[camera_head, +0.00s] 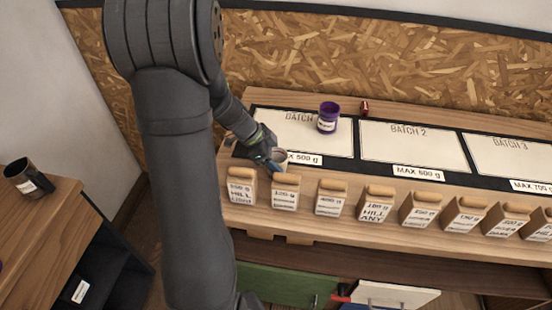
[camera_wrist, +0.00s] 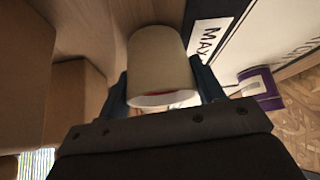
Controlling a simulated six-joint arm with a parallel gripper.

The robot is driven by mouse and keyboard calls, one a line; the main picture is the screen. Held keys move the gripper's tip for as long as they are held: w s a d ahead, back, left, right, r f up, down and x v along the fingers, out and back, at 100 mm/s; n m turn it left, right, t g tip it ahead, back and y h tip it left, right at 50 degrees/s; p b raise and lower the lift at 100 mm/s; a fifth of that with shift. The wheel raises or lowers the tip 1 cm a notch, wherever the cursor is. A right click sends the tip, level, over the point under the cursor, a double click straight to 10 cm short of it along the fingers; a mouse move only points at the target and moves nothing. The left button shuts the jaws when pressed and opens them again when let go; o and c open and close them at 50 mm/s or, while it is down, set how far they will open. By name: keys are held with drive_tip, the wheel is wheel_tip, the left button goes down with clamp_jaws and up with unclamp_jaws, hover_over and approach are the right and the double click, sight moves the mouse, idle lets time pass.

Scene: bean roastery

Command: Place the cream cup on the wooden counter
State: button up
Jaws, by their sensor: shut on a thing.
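The cream cup (camera_wrist: 158,62) is between the two fingers of my gripper (camera_wrist: 165,95) in the wrist view. My gripper is shut on it. In the head view my gripper (camera_head: 270,160) is at the left end of the wooden counter (camera_head: 236,135), and a small part of the cream cup (camera_head: 281,157) shows beside the fingers. The cup is close to the counter top, between the row of bags and the batch mat. I cannot tell whether its base touches the wood.
Several tan bags (camera_head: 285,192) line the counter's front edge, close to my gripper. A purple cup (camera_head: 328,117) stands on the batch mat (camera_head: 408,150), with a small red item (camera_head: 364,107) behind it. A dark cup (camera_head: 27,177) stands on a separate wooden table at left.

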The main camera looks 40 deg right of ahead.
sight(276, 151)
drive_tip(key=o, duration=1)
drive_tip(key=shift+f, duration=0.1)
drive_tip(key=v, duration=1.2)
drive_tip(key=x, duration=1.2)
drive_tip(key=shift+s+f, duration=0.1)
wheel_tip(276, 151, up, 2)
drive_tip(key=shift+r, duration=0.95)
